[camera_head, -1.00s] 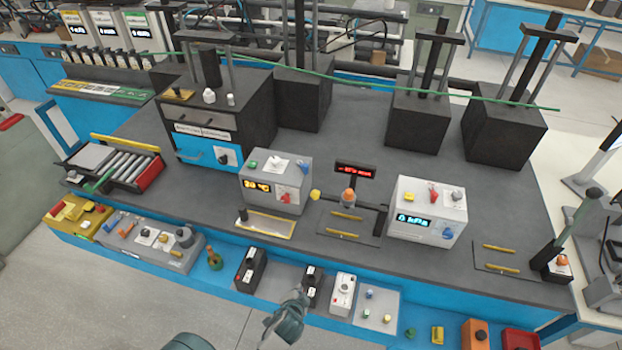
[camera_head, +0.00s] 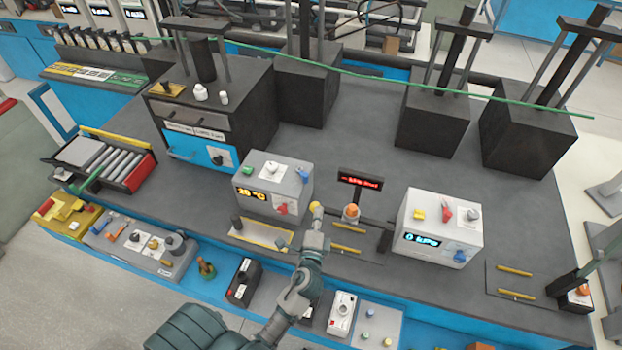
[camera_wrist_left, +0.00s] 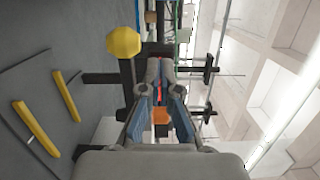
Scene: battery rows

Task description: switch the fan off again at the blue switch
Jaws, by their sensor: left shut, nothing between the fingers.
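My left gripper (camera_head: 316,222) is shut and empty, reaching over the bench near a yellow knob (camera_head: 317,208). In the left wrist view the gripper fingers (camera_wrist_left: 160,68) point away from the camera, and the yellow knob (camera_wrist_left: 123,42) is beside them, apart in that picture. Several blue controls show: a blue knob (camera_head: 460,256) on the white kPa box, a blue control (camera_head: 303,175) on the grey temperature box, and a blue control (camera_head: 98,228) on the grey panel at left. I cannot tell which one is the fan's switch, and no fan is clear. My right gripper is not in view.
The white kPa box (camera_head: 432,215) stands right of the gripper; the grey temperature box (camera_head: 250,200) stands left. An orange-topped post (camera_head: 351,211) and a red display (camera_head: 359,181) are close by. Bare bench (camera_head: 345,125) lies behind them.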

